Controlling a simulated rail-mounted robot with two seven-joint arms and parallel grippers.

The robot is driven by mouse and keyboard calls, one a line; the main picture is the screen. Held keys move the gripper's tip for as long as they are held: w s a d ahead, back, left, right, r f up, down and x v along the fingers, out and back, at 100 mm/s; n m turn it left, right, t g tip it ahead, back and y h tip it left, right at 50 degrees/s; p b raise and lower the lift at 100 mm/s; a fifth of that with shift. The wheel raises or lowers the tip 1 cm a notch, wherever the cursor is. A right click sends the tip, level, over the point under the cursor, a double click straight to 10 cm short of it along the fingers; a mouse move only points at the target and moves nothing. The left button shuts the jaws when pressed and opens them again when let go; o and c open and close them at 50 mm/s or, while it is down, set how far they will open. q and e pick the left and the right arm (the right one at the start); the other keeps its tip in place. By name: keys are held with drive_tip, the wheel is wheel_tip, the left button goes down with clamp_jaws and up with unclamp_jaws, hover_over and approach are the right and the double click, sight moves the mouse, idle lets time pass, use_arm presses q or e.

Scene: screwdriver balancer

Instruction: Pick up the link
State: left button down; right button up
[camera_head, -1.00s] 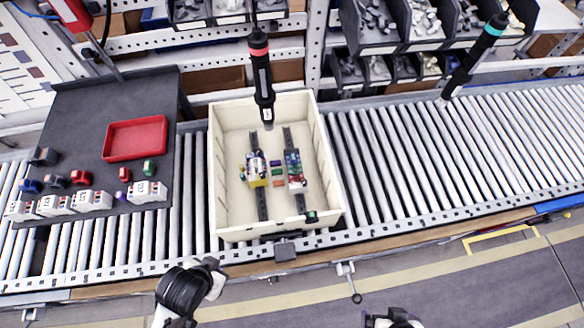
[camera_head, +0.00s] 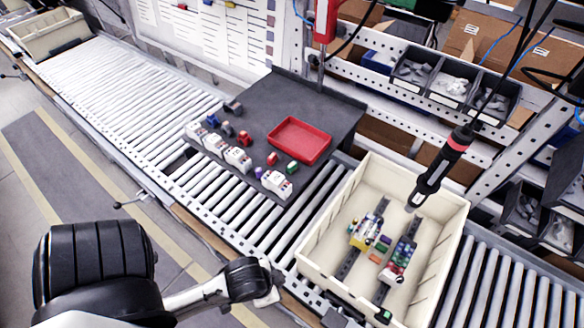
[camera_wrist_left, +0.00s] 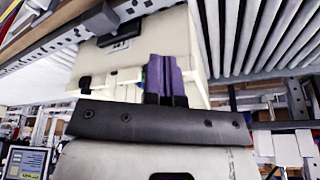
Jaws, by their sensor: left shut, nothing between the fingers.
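I cannot tell which thing is the link. Small coloured blocks (camera_head: 377,250) lie between two dark rails in the cream crate; the left rail bears a yellow and white part (camera_head: 364,232), the right one a row of coloured parts (camera_head: 400,256). Other small pieces, including a green one (camera_head: 292,168) and a red one (camera_head: 272,158), lie on the dark table. My left gripper is low beside the crate's near left side in the head view, its fingertips hard to see. In the left wrist view its purple fingers (camera_wrist_left: 166,76) are together and empty, in front of the crate.
The cream crate (camera_head: 325,208) stands on the roller conveyor (camera_head: 110,75). A red tray (camera_head: 300,140) and white modules (camera_head: 237,158) are on the dark table (camera_head: 335,108). A screwdriver (camera_head: 437,170) hangs over the crate. Part bins (camera_head: 450,75) stand behind.

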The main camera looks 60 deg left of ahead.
use_arm(q)
drive_tip(key=c, duration=1.8)
unclamp_jaws()
drive_tip(key=o, duration=0.9)
drive_tip(key=shift+c, duration=0.2)
